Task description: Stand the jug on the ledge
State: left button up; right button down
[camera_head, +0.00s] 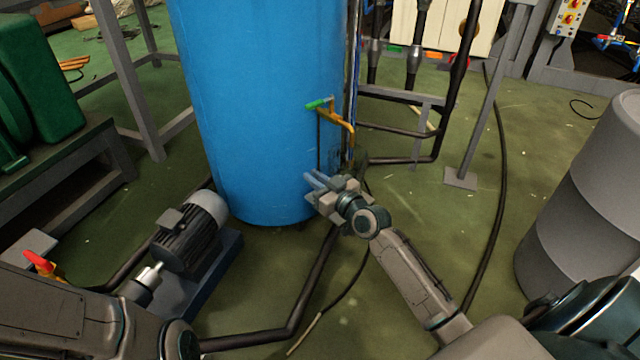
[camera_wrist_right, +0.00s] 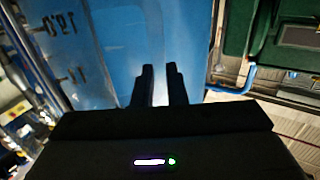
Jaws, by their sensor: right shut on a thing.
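My right gripper (camera_head: 318,185) is in front of the lower part of a blue tank, just below its yellow tap. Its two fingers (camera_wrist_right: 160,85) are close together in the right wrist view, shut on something. What they hold is hard to make out against the blue; it is probably the jug, but I cannot pick out a clear outline. I cannot identify the ledge for certain in either view. My left arm shows at the lower left of the head view, with its gripper out of view.
The blue tank (camera_head: 255,90) has a yellow tap (camera_head: 338,120) with a green handle. A motor pump (camera_head: 190,235) stands at its lower left. A grey drum (camera_head: 590,200) is at the right. Dark pipes and hoses cross the green floor (camera_head: 430,230). A green machine (camera_head: 40,80) sits at the left.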

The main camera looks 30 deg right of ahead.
jog(key=shift+w, duration=0.15)
jog(key=shift+f+b, duration=0.45)
jog(key=shift+b, duration=0.1)
dwell(0.5)
jog(key=c, duration=1.4)
grip_release()
jog(key=shift+s, duration=0.2)
jog(key=p+v, duration=0.3)
jog(key=v, duration=0.7)
jog(key=shift+s, duration=0.2)
